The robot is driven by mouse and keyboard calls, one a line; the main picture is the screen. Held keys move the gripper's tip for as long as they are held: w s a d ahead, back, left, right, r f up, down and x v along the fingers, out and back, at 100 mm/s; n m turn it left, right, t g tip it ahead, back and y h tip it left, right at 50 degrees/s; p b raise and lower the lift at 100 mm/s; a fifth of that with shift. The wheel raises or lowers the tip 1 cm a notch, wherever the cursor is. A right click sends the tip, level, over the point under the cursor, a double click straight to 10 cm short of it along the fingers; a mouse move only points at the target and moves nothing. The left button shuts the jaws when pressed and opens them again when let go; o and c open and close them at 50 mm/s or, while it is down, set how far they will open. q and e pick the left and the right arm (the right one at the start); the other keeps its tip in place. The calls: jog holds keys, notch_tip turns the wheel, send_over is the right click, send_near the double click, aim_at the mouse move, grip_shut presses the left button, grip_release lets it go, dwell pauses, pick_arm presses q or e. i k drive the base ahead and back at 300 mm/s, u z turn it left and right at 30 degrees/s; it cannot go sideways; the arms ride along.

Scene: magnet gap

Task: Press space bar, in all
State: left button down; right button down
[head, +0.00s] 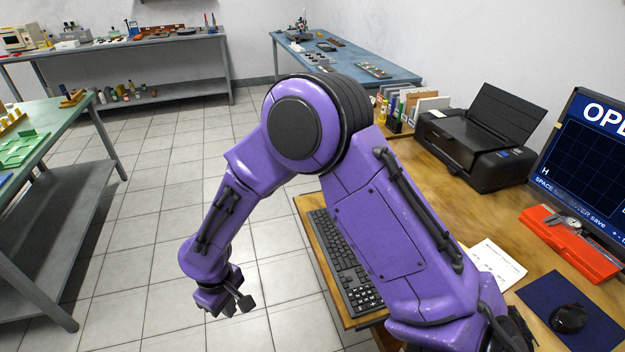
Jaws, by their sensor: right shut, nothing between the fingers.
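A black keyboard (343,262) lies on the wooden desk (312,218), along its left edge. My right arm passes over it and hides part of its right side. The space bar is too small to pick out among the keys. My right gripper (238,304) is shut and empty. It hangs over the tiled floor, left of the desk edge and apart from the keyboard. A monitor (590,150) at the right edge shows a dark grid and a text line with "SPACE" and "save". My left gripper is not in view.
On the desk are a black printer (465,150), a red case (570,243) with a caliper, a paper sheet (492,262) and a mouse (568,318) on a dark blue mat (545,290). A green-topped table (50,125) stands left. Floor between is clear.

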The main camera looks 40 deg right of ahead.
aim_at(326, 241)
jog(key=z, duration=0.65)
jog(key=i, duration=1.2)
jog(key=z, duration=0.9)
